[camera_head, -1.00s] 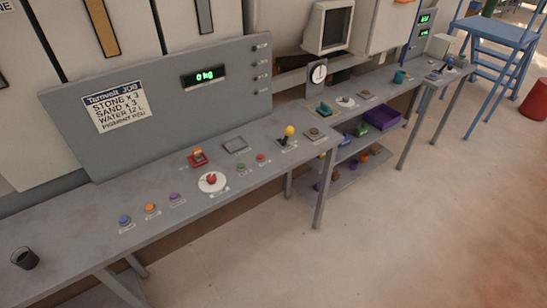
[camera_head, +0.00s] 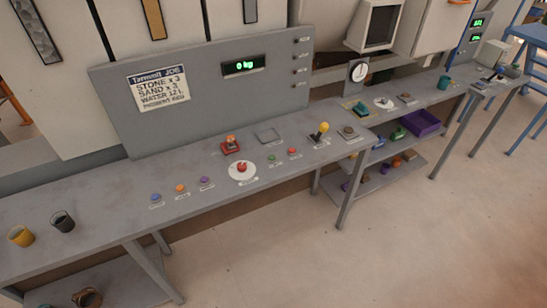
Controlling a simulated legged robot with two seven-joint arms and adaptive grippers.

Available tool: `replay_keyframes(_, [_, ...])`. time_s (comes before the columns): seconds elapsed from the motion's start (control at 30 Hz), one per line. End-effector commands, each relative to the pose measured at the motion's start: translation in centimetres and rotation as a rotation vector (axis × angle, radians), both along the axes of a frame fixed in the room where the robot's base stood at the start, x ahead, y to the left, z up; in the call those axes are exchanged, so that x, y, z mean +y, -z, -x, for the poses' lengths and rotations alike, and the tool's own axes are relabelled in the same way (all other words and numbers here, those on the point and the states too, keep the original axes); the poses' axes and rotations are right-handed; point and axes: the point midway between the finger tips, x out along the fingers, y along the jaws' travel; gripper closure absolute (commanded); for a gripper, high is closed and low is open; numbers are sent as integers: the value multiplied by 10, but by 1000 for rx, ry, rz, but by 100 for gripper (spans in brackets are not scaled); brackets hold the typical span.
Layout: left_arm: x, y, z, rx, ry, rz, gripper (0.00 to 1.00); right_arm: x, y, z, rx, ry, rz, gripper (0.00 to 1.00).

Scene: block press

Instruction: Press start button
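A grey bench holds a row of small controls, and their labels are too small to read, so I cannot tell which one is the start button. From left to right are a blue button (camera_head: 155,197), an orange button (camera_head: 181,188), a purple button (camera_head: 204,181), a red knob (camera_head: 242,167) on a white round plate, a green button (camera_head: 271,157) and a red button (camera_head: 292,151). A red box with an orange top (camera_head: 231,145) stands behind the knob. A yellow-knobbed lever (camera_head: 322,130) stands to the right. Neither of my grippers is in view.
The grey bench (camera_head: 105,215) has an upright panel with a display (camera_head: 244,66) reading "0 kg" and a job sign (camera_head: 158,88). A dark cup (camera_head: 63,221) and a yellow cup (camera_head: 21,236) stand at left. A purple bin (camera_head: 421,123) sits right. The front floor is clear.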

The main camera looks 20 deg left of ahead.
Motion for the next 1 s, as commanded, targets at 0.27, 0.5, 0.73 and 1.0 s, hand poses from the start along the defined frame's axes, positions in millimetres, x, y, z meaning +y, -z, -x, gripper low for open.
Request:
replay_keyframes(0.27, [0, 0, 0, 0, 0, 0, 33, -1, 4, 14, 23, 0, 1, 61])
replay_keyframes(0.5, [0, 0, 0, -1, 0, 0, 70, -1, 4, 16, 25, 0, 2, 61])
replay_keyframes(0.73, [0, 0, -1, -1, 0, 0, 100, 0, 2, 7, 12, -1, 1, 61])
replay_keyframes(1.0, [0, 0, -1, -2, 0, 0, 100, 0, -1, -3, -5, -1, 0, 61])
